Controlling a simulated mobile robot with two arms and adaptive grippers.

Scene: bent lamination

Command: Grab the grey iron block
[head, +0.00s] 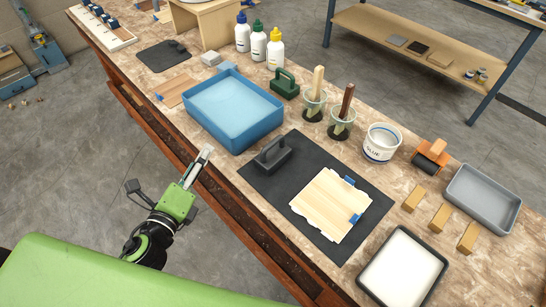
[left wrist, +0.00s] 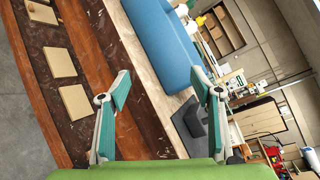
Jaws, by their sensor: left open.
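The dark grey iron block (head: 272,153), with a handle on top, sits on the upper left part of a black mat (head: 262,178) on the workbench. In the left wrist view, a dark block (left wrist: 194,121) shows partly behind the right finger; it appears to be the same one. My left gripper (head: 200,162) is open and empty, off the bench's front edge, left of the block and apart from it. Its two spread fingers show in the left wrist view (left wrist: 160,90). My right gripper is in neither view.
A blue tray (head: 232,128) stands behind the block's left side. Pale wood sheets (head: 328,205) with blue clips lie on the mat. Brush jars (head: 313,108), a glue tub (head: 382,143) and a green handled block (head: 285,83) stand behind. The bench edge lies between gripper and block.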

